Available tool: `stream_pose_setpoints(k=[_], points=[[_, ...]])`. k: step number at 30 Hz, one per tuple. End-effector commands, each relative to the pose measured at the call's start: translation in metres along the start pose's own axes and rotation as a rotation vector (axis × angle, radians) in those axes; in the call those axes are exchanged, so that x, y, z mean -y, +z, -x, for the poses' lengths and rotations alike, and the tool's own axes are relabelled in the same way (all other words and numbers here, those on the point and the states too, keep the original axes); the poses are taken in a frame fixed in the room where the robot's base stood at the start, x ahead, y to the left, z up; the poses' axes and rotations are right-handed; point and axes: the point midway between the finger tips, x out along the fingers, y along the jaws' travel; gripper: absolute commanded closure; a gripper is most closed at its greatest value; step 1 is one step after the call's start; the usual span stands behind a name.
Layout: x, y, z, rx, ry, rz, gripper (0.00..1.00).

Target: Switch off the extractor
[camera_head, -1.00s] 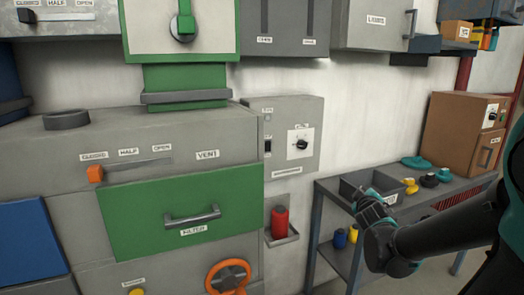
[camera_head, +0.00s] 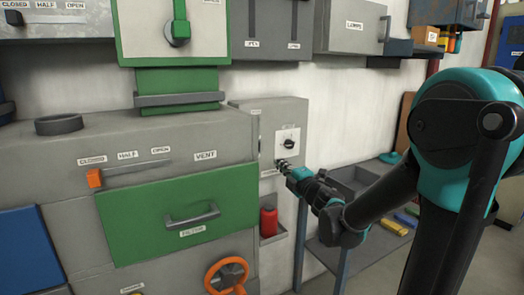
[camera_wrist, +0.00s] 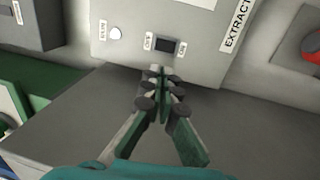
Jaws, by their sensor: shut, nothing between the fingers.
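The grey extractor control box (camera_head: 249,110) is on the wall right of the large grey cabinet, with a dark dial (camera_head: 289,143) on a white plate. In the wrist view, the box face (camera_wrist: 205,60) carries an "EXTRACT…" label (camera_wrist: 236,25), a small dark switch (camera_wrist: 165,45) between two small labels, and a round white lamp or button (camera_wrist: 115,32). Which way the switch is set I cannot tell. My gripper (camera_head: 283,164) is shut and empty at the lower part of the box. In the wrist view its fingertips (camera_wrist: 160,72) are just below the switch; contact is unclear.
The green filter drawer (camera_head: 140,205) and vent slider (camera_head: 95,178) are on the cabinet at left. A red cylinder (camera_head: 268,221) sits in a small holder below the box. A grey shelf table (camera_head: 345,265) stands to the right, partly behind my arm.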

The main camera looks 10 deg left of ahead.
Motion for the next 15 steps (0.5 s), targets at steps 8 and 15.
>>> stream_pose_setpoints(k=[8, 15], points=[[0.0, -0.001, -0.027, -0.001, 0.0, -0.001, 1.0], [0.0, 0.0, -0.075, 0.0, 0.0, -0.001, 1.0]])
